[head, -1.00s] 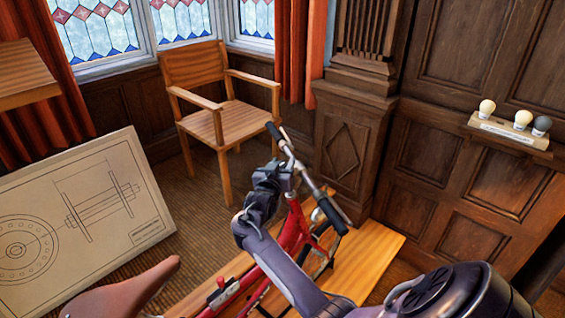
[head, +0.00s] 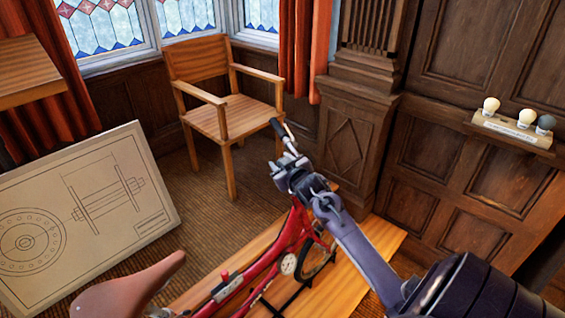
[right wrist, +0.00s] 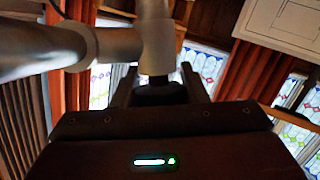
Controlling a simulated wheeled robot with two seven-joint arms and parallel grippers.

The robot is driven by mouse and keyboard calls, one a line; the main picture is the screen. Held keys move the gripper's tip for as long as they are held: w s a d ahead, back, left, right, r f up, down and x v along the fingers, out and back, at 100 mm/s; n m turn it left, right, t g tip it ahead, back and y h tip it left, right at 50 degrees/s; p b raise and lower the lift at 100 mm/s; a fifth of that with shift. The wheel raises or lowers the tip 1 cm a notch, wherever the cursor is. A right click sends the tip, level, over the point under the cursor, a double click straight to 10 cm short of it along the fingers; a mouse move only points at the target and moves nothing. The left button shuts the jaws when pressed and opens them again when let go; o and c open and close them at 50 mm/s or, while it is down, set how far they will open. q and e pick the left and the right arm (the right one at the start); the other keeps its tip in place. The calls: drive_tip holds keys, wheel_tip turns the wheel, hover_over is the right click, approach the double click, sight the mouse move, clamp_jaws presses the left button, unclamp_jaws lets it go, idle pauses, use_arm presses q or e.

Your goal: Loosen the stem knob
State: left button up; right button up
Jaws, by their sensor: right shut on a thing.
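A red bicycle (head: 265,268) with a brown saddle (head: 130,288) stands on a wooden platform. Its handlebar (head: 290,142) rises at the front; the far black grip shows, while my right arm and gripper cover the rest. My right gripper (head: 285,172) is at the handlebar's centre. In the right wrist view the grey stem (right wrist: 154,38) and bar (right wrist: 45,48) lie above my jaws. The jaws are shut on a dark knob (right wrist: 160,86) at the stem's lower end, mostly hidden between the fingers. My left gripper is not in view.
A wooden chair (head: 222,117) stands behind the bicycle. A drawing board (head: 150,215) leans at the left. The wooden platform (head: 375,245) reaches right toward the panelled wall. A small rack with bulb-shaped knobs (head: 515,130) is fixed on that wall.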

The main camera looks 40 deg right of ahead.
drive_tip(key=shift+n+y, duration=0.5)
drive_tip(key=o, duration=1)
drive_tip(key=shift+c, duration=0.2)
drive_tip(key=shift+s+a+b, duration=0.15)
drive_tip(key=shift+s+b, duration=0.15)
drive_tip(key=shift+s, duration=0.15)
drive_tip(key=b+v, duration=0.2)
drive_tip(key=v, duration=0.5)
drive_tip(key=shift+w, duration=0.1)
